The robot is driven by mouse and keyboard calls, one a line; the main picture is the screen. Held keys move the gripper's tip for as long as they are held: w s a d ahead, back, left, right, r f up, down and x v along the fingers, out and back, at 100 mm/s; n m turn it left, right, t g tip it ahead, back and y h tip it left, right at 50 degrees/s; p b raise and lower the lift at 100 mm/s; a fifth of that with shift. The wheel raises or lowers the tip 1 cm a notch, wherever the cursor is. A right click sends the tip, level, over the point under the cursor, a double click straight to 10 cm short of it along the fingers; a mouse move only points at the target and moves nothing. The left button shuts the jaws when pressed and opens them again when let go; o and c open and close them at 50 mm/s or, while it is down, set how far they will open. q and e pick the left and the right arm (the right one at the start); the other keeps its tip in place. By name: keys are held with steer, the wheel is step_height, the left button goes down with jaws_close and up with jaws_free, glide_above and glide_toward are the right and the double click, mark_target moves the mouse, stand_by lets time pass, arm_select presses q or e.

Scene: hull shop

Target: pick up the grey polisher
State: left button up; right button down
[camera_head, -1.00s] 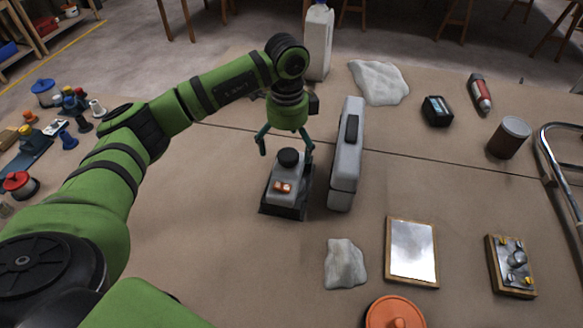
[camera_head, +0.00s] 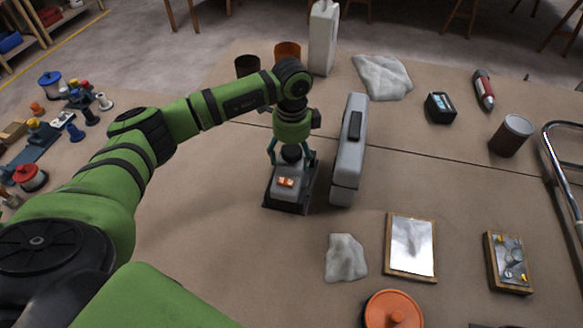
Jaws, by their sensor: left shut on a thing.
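The grey polisher (camera_head: 286,190) sits on the brown work table, with a dark base, a black knob on top and orange switches on its near face. My left gripper (camera_head: 291,158) comes down over it from above, its two teal fingers closed on either side of the black knob. The fingers partly hide the knob. Any gap between the polisher's base and the table is too small to tell. My right gripper is not in view.
A grey case (camera_head: 349,155) stands close to the right of the polisher. A crumpled cloth (camera_head: 345,258), a framed plate (camera_head: 410,247) and an orange lid (camera_head: 392,311) lie nearer. A white bottle (camera_head: 322,40) stands behind. The table left of the polisher is clear.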

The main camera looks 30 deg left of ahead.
arm_select(q)
steer(key=shift+r, duration=0.1)
steer(key=shift+w+r, duration=0.1)
steer(key=shift+r, duration=0.25)
step_height(320, 180, up, 9)
steer(key=shift+r+b, duration=0.1)
steer(key=shift+b, duration=1.05)
steer(key=o, duration=1.1)
steer(key=c, duration=0.4)
